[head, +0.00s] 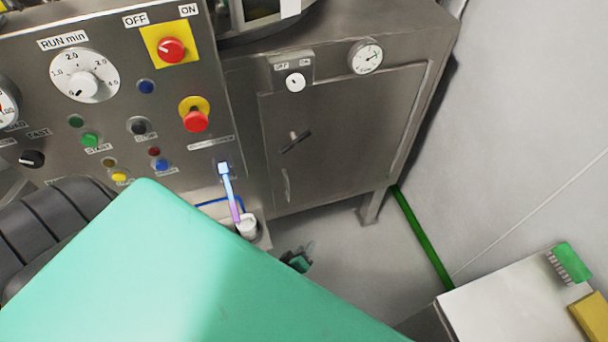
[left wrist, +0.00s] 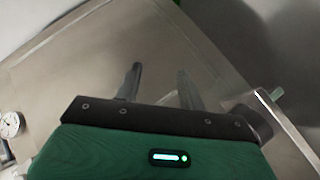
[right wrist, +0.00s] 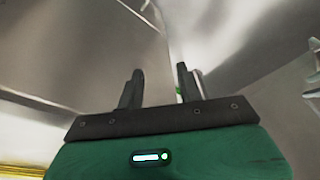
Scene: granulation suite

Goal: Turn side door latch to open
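The side door (head: 340,130) is a grey metal panel on the cabinet in the head view, and it looks closed. Its latch (head: 295,141) is a dark slanted bar with a pale hub near the door's left side. A slim upright handle (head: 286,185) is below it. My left gripper (head: 306,250) shows only partly, low in front of the cabinet and below the door, behind my large green arm link. In the left wrist view its two fingers (left wrist: 158,75) are apart and empty, facing grey metal; I cannot make out the latch there. My right gripper's fingers (right wrist: 157,75) are apart and empty.
A control panel (head: 120,100) with buttons and knobs stands left of the door. A round gauge (head: 366,56) and a small switch (head: 295,82) are above it. A white wall (head: 530,110) is at right. A metal table (head: 510,305) is at lower right.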

